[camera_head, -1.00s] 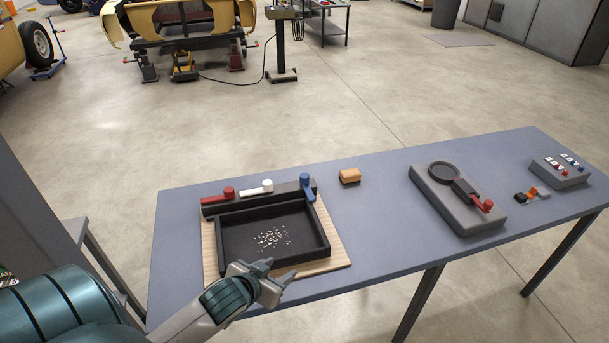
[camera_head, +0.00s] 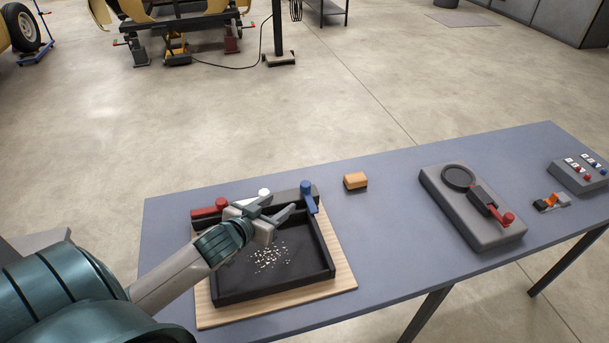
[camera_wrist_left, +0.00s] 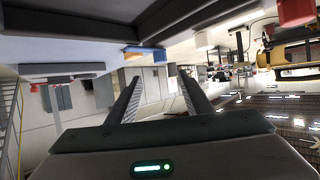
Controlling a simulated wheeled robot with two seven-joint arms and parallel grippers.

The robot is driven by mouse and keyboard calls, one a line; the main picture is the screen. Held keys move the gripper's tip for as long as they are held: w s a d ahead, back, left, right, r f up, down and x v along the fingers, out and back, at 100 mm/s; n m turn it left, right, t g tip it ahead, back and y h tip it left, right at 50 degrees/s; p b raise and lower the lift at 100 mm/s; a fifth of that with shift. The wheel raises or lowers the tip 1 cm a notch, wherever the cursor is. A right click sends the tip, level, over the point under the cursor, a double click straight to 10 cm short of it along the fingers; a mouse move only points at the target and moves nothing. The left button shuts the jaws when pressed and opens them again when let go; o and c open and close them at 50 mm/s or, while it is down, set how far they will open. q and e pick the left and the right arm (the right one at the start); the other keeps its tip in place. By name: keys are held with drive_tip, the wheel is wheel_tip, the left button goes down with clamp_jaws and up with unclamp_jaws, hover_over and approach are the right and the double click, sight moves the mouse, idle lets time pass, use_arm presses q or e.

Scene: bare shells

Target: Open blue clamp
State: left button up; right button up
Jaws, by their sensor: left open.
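The blue clamp (camera_head: 308,197) sits at the right end of the dark bar along the back of the black tray (camera_head: 275,287). Its lever points toward the front, by the tray's back right corner. That gripper is open and empty over the back of the tray, just left of the blue clamp. In the wrist view, a blue part (camera_wrist_left: 132,55) shows beyond the fingers. My right gripper is out of view.
The tray holds pale crumbs (camera_head: 268,256) and rests on a wooden board (camera_head: 300,306). An orange block (camera_head: 355,181) lies right of the bar. A grey device with a red lever (camera_head: 473,208) and a button box (camera_head: 580,175) stand farther right.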

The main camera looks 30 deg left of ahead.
use_arm(q)
drive_tip(key=b, duration=1.1)
approach(305, 184)
drive_tip(key=x, duration=0.8)
drive_tip(key=shift+f, duration=0.25)
drive_tip(key=shift+b+x, duration=0.7)
drive_tip(key=shift+x, duration=0.45)
drive_tip(key=shift+r, duration=0.2)
clamp_jaws()
